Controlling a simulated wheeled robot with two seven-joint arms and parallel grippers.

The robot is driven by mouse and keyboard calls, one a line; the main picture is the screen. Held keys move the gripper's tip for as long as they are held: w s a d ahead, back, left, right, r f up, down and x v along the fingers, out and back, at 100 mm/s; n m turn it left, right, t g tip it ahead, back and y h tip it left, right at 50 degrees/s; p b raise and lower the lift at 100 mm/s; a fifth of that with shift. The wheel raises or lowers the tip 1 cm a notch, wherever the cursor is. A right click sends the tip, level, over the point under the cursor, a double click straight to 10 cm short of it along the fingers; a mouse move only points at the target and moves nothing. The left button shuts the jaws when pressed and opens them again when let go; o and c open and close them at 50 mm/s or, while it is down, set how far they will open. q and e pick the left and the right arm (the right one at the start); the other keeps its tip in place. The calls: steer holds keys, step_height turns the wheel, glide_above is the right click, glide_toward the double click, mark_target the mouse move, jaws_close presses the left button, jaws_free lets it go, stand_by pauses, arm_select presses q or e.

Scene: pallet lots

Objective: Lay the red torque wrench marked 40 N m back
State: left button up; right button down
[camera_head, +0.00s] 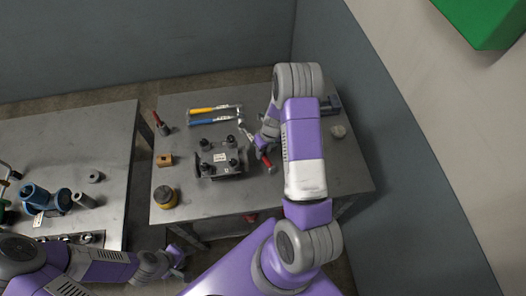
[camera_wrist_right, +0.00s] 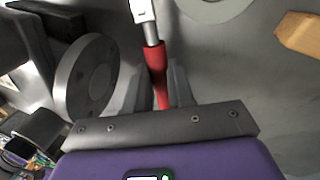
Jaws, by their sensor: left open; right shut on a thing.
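The red torque wrench (camera_head: 268,165) is in my right gripper (camera_head: 262,146), over the right part of the middle table. In the right wrist view its red handle (camera_wrist_right: 156,65) lies between the fingers of my right gripper (camera_wrist_right: 153,88), and a pale shaft section runs up out of the frame. Its marking is too small to read. A yellow-handled wrench (camera_head: 202,110) and a blue-handled wrench (camera_head: 203,121) lie side by side at the back of the table. My left gripper (camera_head: 177,264) is open and empty, low by the gap between the tables.
A metal fixture with black knobs (camera_head: 221,158) stands mid-table (camera_head: 225,202). Around it are a wooden block (camera_head: 165,160), a yellow-black round item (camera_head: 165,197) and a red-handled tool (camera_head: 158,120). A pale round item (camera_head: 338,131) lies right. Blue fittings (camera_head: 38,196) stand on the left table.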

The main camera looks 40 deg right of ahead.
steer(key=shift+f+b, duration=0.4)
steer(key=shift+f, duration=0.2)
steer(key=c, duration=0.9)
jaws_free()
steer(key=v, duration=0.7)
steer(key=shift+r+p, duration=0.3)
steer(key=shift+p, duration=0.1)
